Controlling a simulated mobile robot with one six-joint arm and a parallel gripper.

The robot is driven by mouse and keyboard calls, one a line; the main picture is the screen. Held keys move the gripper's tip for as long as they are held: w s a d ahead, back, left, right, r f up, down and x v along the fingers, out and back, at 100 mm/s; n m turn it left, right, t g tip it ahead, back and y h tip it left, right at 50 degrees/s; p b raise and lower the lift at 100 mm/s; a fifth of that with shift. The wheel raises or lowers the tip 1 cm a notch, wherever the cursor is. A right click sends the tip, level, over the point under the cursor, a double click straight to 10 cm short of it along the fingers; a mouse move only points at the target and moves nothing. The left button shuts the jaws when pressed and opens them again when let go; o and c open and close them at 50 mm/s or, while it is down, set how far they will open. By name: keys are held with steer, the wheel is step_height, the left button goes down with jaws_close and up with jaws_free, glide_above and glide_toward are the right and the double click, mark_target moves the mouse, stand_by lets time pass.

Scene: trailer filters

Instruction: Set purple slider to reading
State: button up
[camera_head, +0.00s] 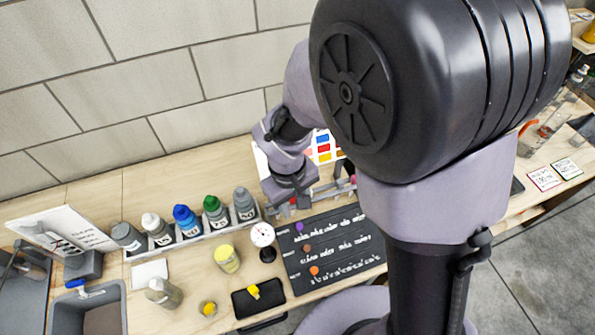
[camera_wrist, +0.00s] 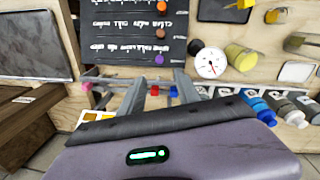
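The purple slider knob (camera_head: 299,226) sits near the left end of the top row of a black board (camera_head: 358,257) with white scales. It also shows in the wrist view (camera_wrist: 159,59), beyond my fingertips. A round white gauge (camera_head: 262,234) with a red needle stands just left of the board; it also shows in the wrist view (camera_wrist: 209,64). Its numbers are too small to read. My gripper (camera_wrist: 158,77) is open and empty, its two grey fingers apart, behind the board's far edge and short of the purple knob.
A brown knob (camera_head: 307,248) and an orange knob (camera_head: 314,270) sit on the lower rows. Several capped bottles (camera_head: 186,220) stand in a rack at left. A yellow-topped cylinder (camera_head: 227,259) and a black tray (camera_head: 258,297) lie near the gauge. A rail with coloured pieces (camera_wrist: 155,90) shows behind my fingers.

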mark_target(299, 225)
steer(key=f+b, duration=0.1)
steer(key=f, duration=0.3)
steer(key=f+b, duration=0.1)
steer(key=f, duration=0.4)
steer(key=w+d+f+b, duration=0.1)
steer(key=f+b, duration=0.1)
steer(key=f, duration=0.2)
steer(key=shift+f, duration=0.4)
steer(key=shift+w, duration=0.1)
steer(key=shift+c, duration=0.2)
jaws_close()
steer(key=shift+d, duration=0.1)
